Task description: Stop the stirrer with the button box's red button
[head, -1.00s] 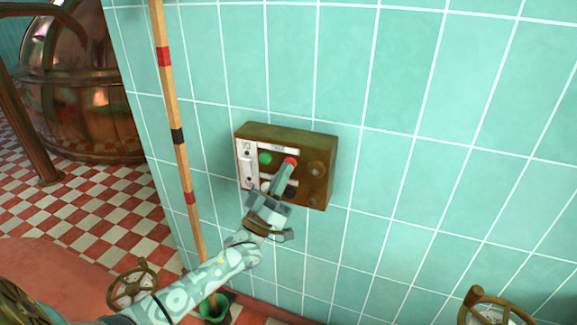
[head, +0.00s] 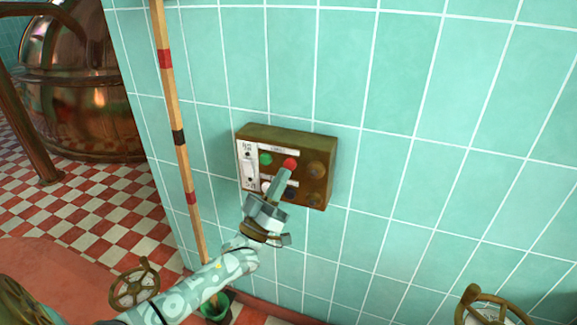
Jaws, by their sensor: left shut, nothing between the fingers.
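The brown button box (head: 287,136) is fixed to the tiled wall in the middle of the head view. Its red button (head: 290,164) shows at the upper middle of the face, with a green button (head: 265,159) to its left. My left gripper (head: 286,173) is shut and empty, its fingertips just below the red button. Whether they touch it I cannot tell. The fingers hide part of the box's lower row. My right gripper is not in view. The stirrer is not recognisable here.
A wooden pole (head: 176,120) with red and black bands leans left of the box, its foot in a green cup (head: 214,308). Handwheels stand at lower left (head: 135,287) and lower right (head: 484,305). A copper kettle (head: 75,85) stands at far left. The wall right of the box is clear.

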